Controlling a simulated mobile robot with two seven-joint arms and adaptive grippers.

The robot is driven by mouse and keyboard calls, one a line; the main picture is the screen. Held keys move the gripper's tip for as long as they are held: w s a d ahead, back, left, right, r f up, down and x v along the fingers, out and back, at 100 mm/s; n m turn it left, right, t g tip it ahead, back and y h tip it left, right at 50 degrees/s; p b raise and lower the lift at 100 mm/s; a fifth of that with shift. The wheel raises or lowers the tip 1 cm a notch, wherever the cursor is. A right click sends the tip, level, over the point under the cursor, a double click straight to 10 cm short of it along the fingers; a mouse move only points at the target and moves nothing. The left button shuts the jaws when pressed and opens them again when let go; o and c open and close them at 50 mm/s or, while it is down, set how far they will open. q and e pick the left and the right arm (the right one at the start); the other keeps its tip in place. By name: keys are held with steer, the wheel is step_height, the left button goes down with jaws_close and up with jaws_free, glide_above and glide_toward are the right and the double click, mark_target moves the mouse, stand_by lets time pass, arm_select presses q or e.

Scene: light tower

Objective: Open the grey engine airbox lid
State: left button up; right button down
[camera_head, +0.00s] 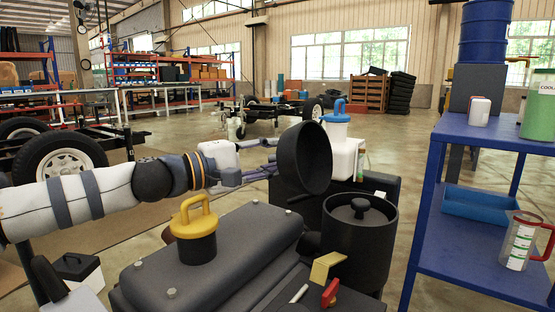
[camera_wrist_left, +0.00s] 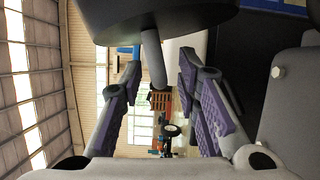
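The airbox (camera_head: 345,248) is a dark grey round canister at the right of the engine, open at the top, with a knobbed part visible inside. Its round dark lid (camera_head: 303,158) stands tilted up, almost on edge, above the canister's left rim. In the left wrist view the lid (camera_wrist_left: 160,14) fills the top, with a short grey handle post (camera_wrist_left: 153,60) pointing down between the fingers. My left gripper (camera_head: 262,174) is just left of the lid. Its purple-padded fingers (camera_wrist_left: 159,75) are spread, with gaps beside the post. My right gripper is not in view.
The grey engine cover (camera_head: 225,250) with a yellow-handled cap (camera_head: 195,232) lies below my left arm. A white bottle with a blue cap (camera_head: 342,150) stands behind the lid. A blue shelf cart (camera_head: 460,240) stands at the right.

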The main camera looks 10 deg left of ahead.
arm_select(q)
steer(key=shift+w+d, duration=0.3)
